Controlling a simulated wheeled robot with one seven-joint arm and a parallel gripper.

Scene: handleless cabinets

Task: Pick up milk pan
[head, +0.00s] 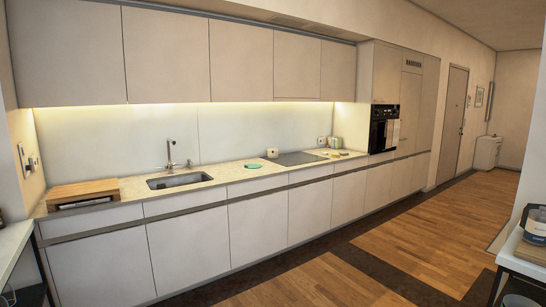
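I cannot make out a clear milk pan in the head view. A small white vessel (272,153) stands on the counter left of the dark cooktop (297,158); it is too small to tell what it is. My gripper is not in view.
The long counter (225,171) holds a sink (180,181), a wooden board (83,192) and a green item (252,166). A side table at the right edge bears a dark container (534,229). The wooden floor (420,240) is clear along the cabinets.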

